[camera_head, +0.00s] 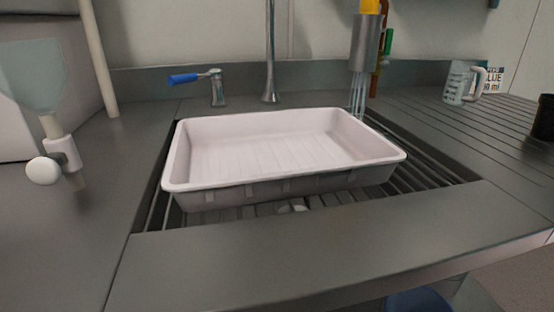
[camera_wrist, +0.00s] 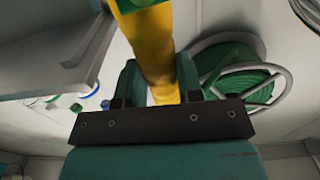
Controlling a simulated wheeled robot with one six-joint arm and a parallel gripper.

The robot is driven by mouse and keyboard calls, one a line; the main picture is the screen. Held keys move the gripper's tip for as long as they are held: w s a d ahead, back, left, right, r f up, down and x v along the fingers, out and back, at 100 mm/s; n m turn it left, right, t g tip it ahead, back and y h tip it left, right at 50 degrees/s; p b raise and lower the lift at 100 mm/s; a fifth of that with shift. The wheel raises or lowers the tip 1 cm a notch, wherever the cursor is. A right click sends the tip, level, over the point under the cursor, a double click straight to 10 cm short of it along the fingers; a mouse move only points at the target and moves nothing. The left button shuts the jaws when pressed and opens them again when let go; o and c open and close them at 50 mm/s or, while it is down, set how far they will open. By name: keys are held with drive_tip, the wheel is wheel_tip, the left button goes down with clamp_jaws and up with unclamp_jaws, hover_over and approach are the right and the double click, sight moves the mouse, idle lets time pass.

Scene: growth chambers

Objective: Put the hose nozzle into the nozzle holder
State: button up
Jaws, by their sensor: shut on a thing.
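In the wrist view, the two teal fingers of my gripper (camera_wrist: 160,88) are shut on a yellow curved piece, the hose nozzle (camera_wrist: 150,48). A green part shows at its upper end, cut off by the top edge. The nozzle's lower end is hidden behind the dark bar of my gripper. My gripper is not visible in the head view.
A white tray (camera_head: 176,170) sits over the slatted sink. A tap with a blue lever (camera_head: 184,78) stands behind it. A clear measuring jug (camera_head: 458,84) is at right, a white spigot (camera_head: 62,155) at left. In the wrist view, a green hose reel (camera_wrist: 240,78) is at right.

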drive_tip(key=shift+f+b, duration=1.05)
drive_tip(key=shift+f, duration=0.25)
drive_tip(key=shift+f+b, duration=1.9)
drive_tip(key=shift+f, duration=0.15)
drive_tip(key=o, duration=1.1)
drive_tip(key=shift+f, duration=0.1)
